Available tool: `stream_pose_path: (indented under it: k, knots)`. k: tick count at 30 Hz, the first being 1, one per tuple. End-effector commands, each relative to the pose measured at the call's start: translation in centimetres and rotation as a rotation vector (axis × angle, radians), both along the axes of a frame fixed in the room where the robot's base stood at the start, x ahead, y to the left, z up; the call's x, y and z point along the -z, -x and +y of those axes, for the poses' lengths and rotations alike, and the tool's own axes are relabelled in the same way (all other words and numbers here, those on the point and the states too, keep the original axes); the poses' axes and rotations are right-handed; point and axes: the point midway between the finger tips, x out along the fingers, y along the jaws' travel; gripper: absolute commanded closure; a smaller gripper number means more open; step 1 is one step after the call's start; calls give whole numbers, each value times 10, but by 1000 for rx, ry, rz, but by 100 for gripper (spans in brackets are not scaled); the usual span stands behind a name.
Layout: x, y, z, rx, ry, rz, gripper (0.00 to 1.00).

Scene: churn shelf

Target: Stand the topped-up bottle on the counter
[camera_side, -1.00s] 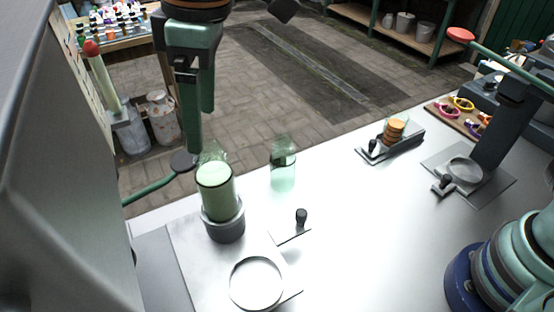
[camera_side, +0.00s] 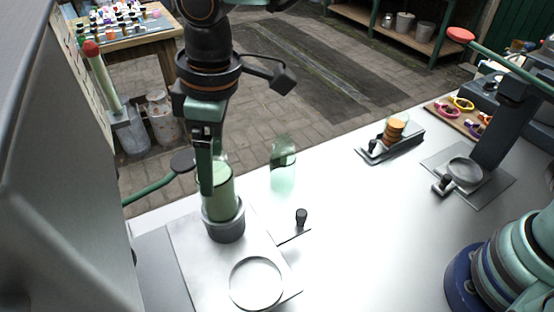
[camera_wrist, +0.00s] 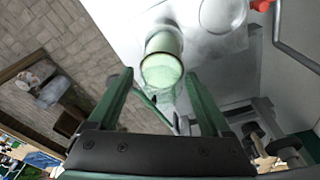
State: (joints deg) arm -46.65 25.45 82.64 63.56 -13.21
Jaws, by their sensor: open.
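The bottle (camera_side: 222,190), filled with pale green, stands upright in a dark grey round holder (camera_side: 224,228) on a metal plate at the counter's left. It also shows in the wrist view (camera_wrist: 162,62), seen from above, between and ahead of my fingertips. My gripper (camera_side: 208,188) points down at the bottle. One finger covers part of the bottle's left side in the side view. The fingers (camera_wrist: 159,78) are spread wide and hold nothing. I cannot tell whether a finger touches the bottle. The counter (camera_side: 350,230) is bright metal.
A clear green vessel (camera_side: 283,170) stands behind and right of the holder. A flat ring (camera_side: 256,283) lies in front, and a black-knobbed lever (camera_side: 301,217) stands to its right. A device with orange discs (camera_side: 394,132) is farther back. The counter's middle is clear.

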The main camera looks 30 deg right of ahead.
Motion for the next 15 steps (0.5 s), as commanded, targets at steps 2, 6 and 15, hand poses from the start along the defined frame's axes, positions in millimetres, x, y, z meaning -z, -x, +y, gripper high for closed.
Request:
stream_pose_path:
  k: [2,6,15]
  knots:
    - [0,0,0,0,0,0,21]
    - [0,0,0,0,0,0,75]
    - [-6,-1,1,0,-3,-3,95]
